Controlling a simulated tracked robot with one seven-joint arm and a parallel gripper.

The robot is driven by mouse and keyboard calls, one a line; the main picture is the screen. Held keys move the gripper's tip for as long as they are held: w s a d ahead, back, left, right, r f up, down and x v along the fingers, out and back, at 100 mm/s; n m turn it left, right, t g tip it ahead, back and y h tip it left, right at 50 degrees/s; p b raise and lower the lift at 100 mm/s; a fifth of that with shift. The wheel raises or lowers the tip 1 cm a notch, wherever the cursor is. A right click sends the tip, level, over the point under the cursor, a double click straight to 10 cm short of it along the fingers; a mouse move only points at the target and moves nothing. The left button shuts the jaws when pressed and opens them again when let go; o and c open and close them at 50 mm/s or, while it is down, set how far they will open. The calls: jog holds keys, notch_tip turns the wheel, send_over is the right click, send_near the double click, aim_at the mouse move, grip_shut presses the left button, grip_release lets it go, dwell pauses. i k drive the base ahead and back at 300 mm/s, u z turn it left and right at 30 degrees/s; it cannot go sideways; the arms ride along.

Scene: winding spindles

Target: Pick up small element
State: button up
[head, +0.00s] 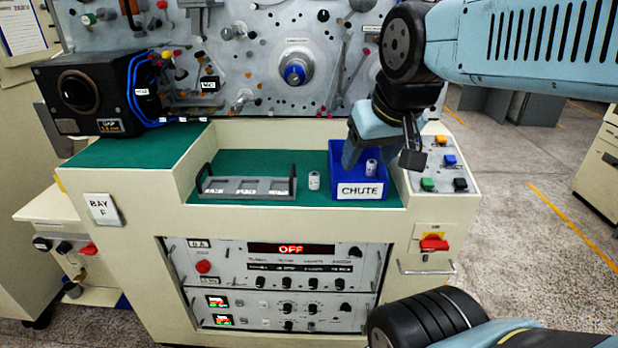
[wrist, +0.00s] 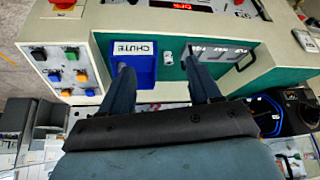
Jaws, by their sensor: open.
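A small pale cylindrical element (head: 314,180) stands upright on the green worktop, between the grey tray (head: 246,187) and the blue chute bin (head: 361,191). It also shows in the wrist view (wrist: 168,58), between the bin (wrist: 140,70) and the tray (wrist: 222,57). My gripper (wrist: 157,66) is open and empty, fingers pointing down. In the head view it is above the bin, to the right of the element on the worktop.
A button panel (head: 441,166) is right of the bin. A black gauge box (head: 88,95) with blue cables stands at the back left. The upright panel (head: 290,60) with spindles and knobs rises behind. Green worktop (head: 255,150) behind the tray is clear.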

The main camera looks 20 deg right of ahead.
aim_at(314, 176)
jog(key=u, duration=1.05)
jog(key=k, duration=1.4)
jog(key=z, duration=1.05)
jog(key=i, duration=1)
jog(key=u, duration=0.05)
